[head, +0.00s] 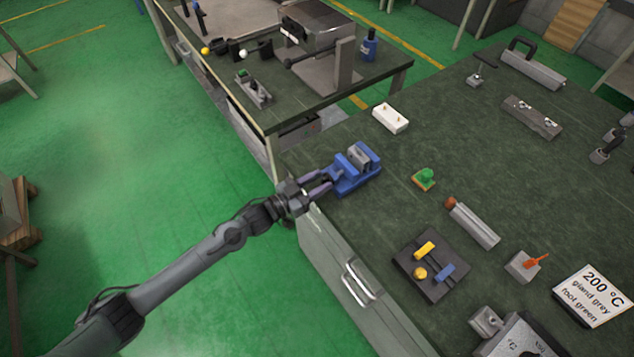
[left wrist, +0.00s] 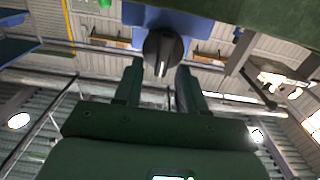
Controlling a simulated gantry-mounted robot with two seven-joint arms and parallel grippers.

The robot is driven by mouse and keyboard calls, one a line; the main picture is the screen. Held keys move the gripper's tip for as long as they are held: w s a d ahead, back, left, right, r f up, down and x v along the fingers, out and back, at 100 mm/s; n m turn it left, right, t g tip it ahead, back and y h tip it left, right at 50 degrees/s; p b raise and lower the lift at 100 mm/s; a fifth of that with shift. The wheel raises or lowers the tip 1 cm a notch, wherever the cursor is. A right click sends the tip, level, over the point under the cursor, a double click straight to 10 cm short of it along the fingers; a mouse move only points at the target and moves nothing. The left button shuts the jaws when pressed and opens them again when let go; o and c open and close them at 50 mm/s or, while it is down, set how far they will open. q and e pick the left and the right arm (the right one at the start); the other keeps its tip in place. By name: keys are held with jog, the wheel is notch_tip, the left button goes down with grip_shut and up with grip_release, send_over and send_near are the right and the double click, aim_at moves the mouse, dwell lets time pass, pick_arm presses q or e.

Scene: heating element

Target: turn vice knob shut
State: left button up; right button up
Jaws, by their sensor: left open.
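The blue vice (head: 356,168) with grey jaws sits near the left corner of the green workbench. Its blue body also shows at the top of the left wrist view (left wrist: 196,22). The dark round vice knob (left wrist: 163,50) is in front of the body, just beyond and between my fingertips; contact cannot be told. My left gripper (head: 325,182) is open and level with the vice's near left end, its two fingers pointing at it. The fingers also show in the left wrist view (left wrist: 160,72). In the head view the knob is too small or hidden to make out. My right gripper is not in view.
A white block (head: 390,118) lies behind the vice, and a green knob on a small base (head: 424,178) stands to its right. A dark plate with yellow and blue parts (head: 408,262) lies nearer. A second bench (head: 318,98) stands behind left.

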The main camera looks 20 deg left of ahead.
pick_arm(q)
grip_shut()
